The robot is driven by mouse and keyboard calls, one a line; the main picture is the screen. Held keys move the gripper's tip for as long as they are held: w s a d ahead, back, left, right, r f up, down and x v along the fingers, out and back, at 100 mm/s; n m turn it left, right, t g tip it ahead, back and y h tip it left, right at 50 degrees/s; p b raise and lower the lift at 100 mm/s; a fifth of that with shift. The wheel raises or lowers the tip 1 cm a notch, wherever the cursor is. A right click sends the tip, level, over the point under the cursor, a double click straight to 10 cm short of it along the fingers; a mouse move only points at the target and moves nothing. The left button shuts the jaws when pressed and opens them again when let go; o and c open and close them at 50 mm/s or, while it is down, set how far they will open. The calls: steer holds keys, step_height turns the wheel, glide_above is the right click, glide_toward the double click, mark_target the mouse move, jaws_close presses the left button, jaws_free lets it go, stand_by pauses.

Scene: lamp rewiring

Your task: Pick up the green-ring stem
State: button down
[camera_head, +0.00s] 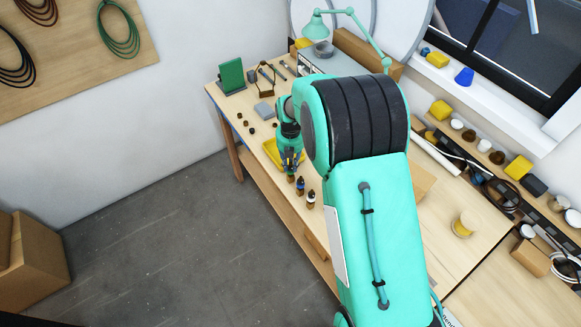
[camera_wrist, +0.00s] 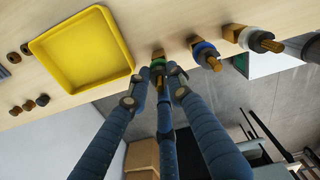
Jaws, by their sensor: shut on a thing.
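The green-ring stem (camera_wrist: 158,60) is between my fingertips in the wrist view, with its brass-coloured base against the wooden table top. My gripper (camera_wrist: 157,78) is shut on it, and the fingers hide much of its lower part. In the head view my gripper (camera_head: 290,161) points down at the table's front edge, over the brass end of this stem (camera_head: 291,178). I cannot tell whether the stem is clear of the table. The blue-ring stem (camera_wrist: 205,53) stands beside it, and the white-ring stem (camera_wrist: 258,40) is farther along the row.
A yellow tray (camera_wrist: 82,52) lies close beside my gripper. Several small dark knobs (camera_wrist: 28,105) sit past the tray. The floor in front of the table (camera_head: 190,240) is clear.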

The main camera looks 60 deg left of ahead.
steer(key=shift+r+b, duration=0.7)
steer(key=shift+r, duration=4)
